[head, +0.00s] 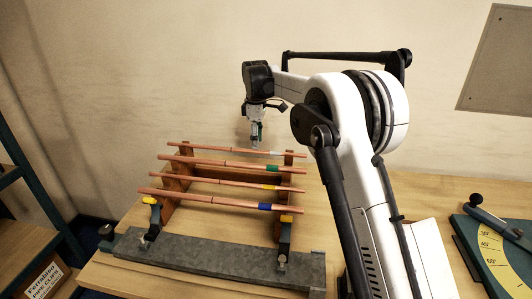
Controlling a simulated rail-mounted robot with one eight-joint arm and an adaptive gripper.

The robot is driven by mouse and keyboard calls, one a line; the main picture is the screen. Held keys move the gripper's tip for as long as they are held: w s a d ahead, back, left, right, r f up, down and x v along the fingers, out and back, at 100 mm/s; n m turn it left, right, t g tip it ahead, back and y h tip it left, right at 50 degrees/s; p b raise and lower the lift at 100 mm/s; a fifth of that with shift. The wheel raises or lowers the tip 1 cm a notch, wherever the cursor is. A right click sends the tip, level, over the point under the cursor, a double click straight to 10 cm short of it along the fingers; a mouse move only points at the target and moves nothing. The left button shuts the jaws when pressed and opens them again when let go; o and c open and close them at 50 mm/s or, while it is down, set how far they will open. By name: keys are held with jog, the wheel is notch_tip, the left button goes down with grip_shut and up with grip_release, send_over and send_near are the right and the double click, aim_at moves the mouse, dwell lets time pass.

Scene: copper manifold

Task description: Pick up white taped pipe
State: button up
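Several copper pipes lie side by side across a wooden rack (163,216). The white taped pipe (215,147) is the farthest one, with a pale band (276,153) towards its right end. My gripper (256,146) points down at this pipe, just left of the band, with its tips appearing close to the pipe. It is small in the head view, so I cannot tell whether the fingers touch the pipe or how far apart they are. The pipe looks level and still in line with the rack.
Nearer pipes carry green (272,168), yellow (271,187) and blue (265,207) tape. Clamps with yellow parts (149,200) stand at the rack's front, by a grey metal beam (210,262). A teal angle-marked tool (492,250) is at right. A wall stands behind.

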aim_at(266, 153)
jog(key=f, duration=0.2)
jog(key=shift+w+f, duration=0.25)
jog(key=shift+f, duration=0.7)
jog(key=shift+c, duration=0.4)
grip_shut()
